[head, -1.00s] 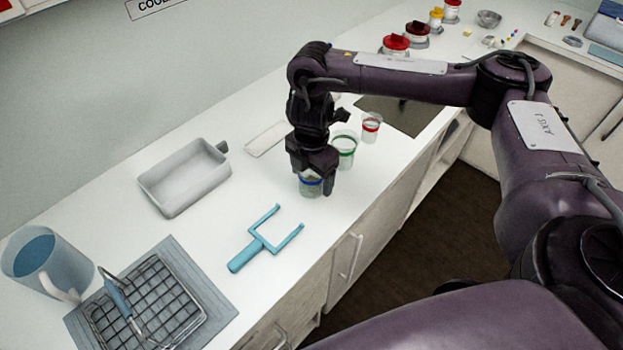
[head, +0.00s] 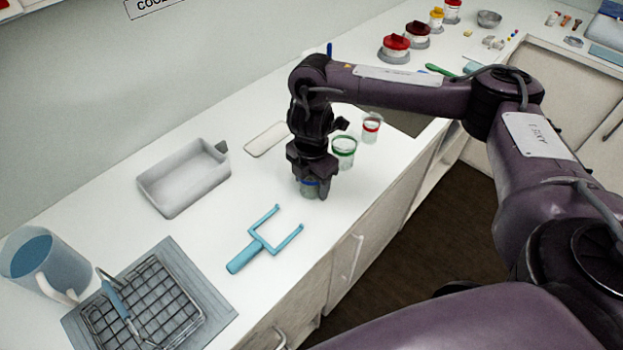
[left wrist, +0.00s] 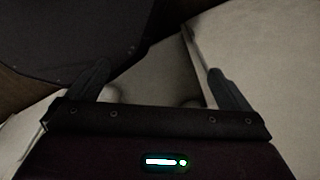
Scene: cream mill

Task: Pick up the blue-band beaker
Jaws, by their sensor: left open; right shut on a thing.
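The blue-band beaker (head: 310,192) stands on the white counter in the head view, a small clear cup with a blue band. My right gripper (head: 313,183) comes down over it from above and is shut on it; the fingers hide much of its upper part. The beaker looks upright, and I cannot tell whether its base is clear of the counter. A green-band beaker (head: 344,152) and a red-band beaker (head: 371,129) stand just behind, to the right. My left gripper (left wrist: 155,80) shows only in the left wrist view, open, with nothing between its fingers.
A blue two-pronged tool (head: 262,243) lies in front, left of the beaker. A grey tray (head: 183,181), a wire basket (head: 150,310) on a grey mat (head: 215,300) and a blue jug (head: 45,265) stand further left. Red-lidded jars (head: 396,48) stand at the back.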

